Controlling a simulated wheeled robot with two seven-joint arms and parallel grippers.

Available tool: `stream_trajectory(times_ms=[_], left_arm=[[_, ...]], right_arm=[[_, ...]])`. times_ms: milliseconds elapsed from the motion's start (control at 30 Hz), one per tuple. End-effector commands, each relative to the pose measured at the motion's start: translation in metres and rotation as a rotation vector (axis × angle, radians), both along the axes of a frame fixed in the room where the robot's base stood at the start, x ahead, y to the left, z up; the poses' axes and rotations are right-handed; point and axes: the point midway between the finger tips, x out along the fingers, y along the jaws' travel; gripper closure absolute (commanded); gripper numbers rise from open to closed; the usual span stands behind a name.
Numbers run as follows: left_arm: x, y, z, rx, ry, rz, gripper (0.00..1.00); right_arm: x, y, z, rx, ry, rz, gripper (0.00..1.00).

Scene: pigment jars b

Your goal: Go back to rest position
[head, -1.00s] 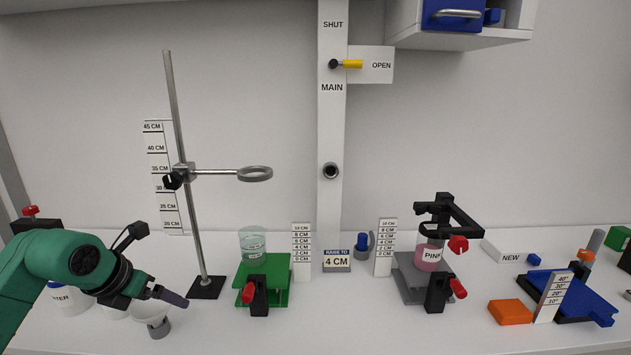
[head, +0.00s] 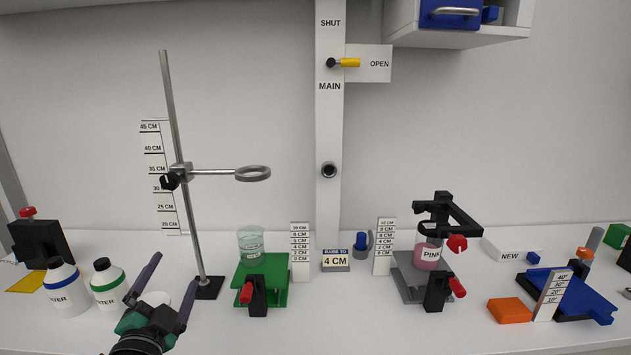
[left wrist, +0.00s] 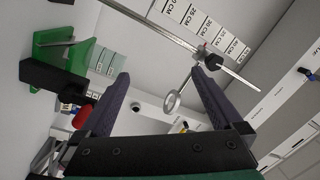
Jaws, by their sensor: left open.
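My left gripper (head: 168,293) is low at the front left in the head view. Its two dark fingers are spread open and point away toward the bench, with nothing between them. In the left wrist view the open fingers (left wrist: 158,98) frame the stand's ring and the wall scale. The gripper partly covers a white item on the bench, probably the funnel seen earlier. Two white bottles stand to its left, one with a blue band (head: 65,288) and one with a green band (head: 109,284). My right gripper is not in view.
A ring stand (head: 208,285) rises behind the gripper. A green platform (head: 276,285) carrying a glass beaker (head: 251,245) is to its right, with a red-handled clamp. Farther right are a pink jar (head: 429,254) and a blue tilting board (head: 570,292). Bare bench lies at centre front.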

Motion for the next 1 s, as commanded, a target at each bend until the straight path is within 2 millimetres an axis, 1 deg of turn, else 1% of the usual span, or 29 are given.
stream_trajectory(times_ms=[33, 67, 100, 167, 200, 267, 300, 367, 400, 467, 500, 567, 600, 633, 700, 767, 800, 867, 900, 967, 1000], left_arm=[[-0.011, 0.014, -0.042, -0.145, 0.136, 0.073, 0.0], [-0.02, 0.02, -0.067, -0.222, 0.221, 0.115, 0.0], [-0.033, 0.024, -0.098, -0.312, 0.328, 0.162, 0.0], [-0.054, 0.024, -0.138, -0.42, 0.474, 0.218, 0.0], [-0.068, 0.022, -0.16, -0.48, 0.561, 0.245, 0.0], [-0.089, 0.016, -0.187, -0.552, 0.679, 0.279, 0.0], [-0.104, 0.011, -0.203, -0.593, 0.753, 0.298, 0.0], [-0.125, 0.002, -0.223, -0.649, 0.857, 0.321, 0.0], [-0.139, -0.004, -0.234, -0.68, 0.925, 0.334, 0.0], [-0.16, -0.013, -0.249, -0.723, 1.019, 0.349, 0.0], [-0.174, -0.02, -0.257, -0.75, 1.083, 0.358, 0.0], [-0.194, -0.031, -0.267, -0.786, 1.174, 0.367, 0.0], [-0.208, -0.038, -0.273, -0.807, 1.235, 0.37, 0.0], [-0.21, -0.04, -0.282, -0.81, 1.255, 0.375, 0.0], [-0.203, -0.039, -0.31, -0.801, 1.262, 0.381, 0.0], [-0.2, -0.039, -0.333, -0.798, 1.269, 0.385, 0.0], [-0.2, -0.04, -0.35, -0.796, 1.276, 0.388, 0.0], [-0.2, -0.04, -0.375, -0.793, 1.286, 0.392, 0.0], [-0.201, -0.04, -0.393, -0.791, 1.294, 0.394, 0.0], [-0.205, -0.04, -0.422, -0.786, 1.308, 0.4, 0.0], [-0.209, -0.039, -0.442, -0.784, 1.315, 0.402, 0.0]], right_arm=[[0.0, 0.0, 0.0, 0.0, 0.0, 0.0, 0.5], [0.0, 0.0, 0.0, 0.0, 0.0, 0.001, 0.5], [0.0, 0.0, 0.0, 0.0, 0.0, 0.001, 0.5], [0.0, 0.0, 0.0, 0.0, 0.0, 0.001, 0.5], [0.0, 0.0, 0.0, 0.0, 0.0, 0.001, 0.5], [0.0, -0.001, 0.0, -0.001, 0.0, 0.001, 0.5], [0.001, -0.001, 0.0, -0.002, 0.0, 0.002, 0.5], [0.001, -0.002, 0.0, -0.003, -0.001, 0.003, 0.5], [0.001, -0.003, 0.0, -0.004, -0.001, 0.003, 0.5], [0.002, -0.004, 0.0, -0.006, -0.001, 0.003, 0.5], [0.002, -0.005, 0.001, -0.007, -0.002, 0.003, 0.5], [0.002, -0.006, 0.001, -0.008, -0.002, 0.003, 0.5], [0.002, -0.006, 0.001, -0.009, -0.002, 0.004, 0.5], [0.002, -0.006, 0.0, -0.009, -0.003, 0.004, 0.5], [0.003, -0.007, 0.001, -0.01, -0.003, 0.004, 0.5], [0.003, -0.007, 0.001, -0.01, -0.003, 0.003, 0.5], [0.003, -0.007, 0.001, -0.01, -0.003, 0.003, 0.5], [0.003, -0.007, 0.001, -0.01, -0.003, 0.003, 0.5], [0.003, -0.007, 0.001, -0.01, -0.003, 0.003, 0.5], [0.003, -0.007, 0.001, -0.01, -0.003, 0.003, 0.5], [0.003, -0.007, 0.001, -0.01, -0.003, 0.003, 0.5]])
